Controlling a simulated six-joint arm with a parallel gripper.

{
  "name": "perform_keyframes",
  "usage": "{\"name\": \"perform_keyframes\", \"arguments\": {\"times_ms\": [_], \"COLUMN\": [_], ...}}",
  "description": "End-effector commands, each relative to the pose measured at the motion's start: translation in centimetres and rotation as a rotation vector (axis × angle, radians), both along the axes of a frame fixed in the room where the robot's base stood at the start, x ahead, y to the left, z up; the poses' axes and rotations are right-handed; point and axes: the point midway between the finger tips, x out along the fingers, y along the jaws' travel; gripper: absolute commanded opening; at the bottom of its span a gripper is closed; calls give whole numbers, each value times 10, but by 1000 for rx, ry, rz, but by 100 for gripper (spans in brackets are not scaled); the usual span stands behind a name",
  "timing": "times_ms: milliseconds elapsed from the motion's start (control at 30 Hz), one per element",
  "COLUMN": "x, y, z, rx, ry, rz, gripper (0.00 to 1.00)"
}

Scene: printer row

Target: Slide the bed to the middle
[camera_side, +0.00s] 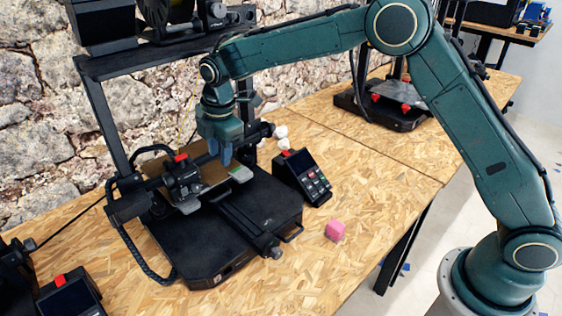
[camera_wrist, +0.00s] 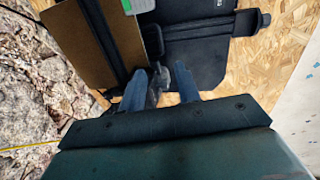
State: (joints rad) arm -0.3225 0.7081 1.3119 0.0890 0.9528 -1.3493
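The bed (camera_wrist: 75,45) is a flat brown plate on the black printer (camera_side: 218,250). In the side view the bed (camera_side: 210,173) sits toward the rear of the printer's base, near the wall side, partly hidden by the print head and my gripper. My gripper (camera_side: 222,157) points down at the bed's right side. In the wrist view my gripper (camera_wrist: 162,88) has its two blue fingers apart, with a dark grey part showing between them, beside the bed's edge. I cannot tell whether the fingers touch that part.
The print head (camera_side: 183,180) stands close to the left of my gripper. The frame upright (camera_side: 108,125) rises further left. A second printer (camera_side: 385,103) stands behind.

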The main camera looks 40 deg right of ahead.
Motion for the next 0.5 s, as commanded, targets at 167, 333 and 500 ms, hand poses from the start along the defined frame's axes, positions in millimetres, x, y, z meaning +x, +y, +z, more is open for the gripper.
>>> {"name": "perform_keyframes", "arguments": {"times_ms": [167,333,500], "x": [1,3,6], "y": [0,-1,-1], "z": [-4,-17,-38], "rx": [0,-1,-1], "ry": [1,2,3], "rz": [-2,-3,-3], "gripper": [33,33,33]}}
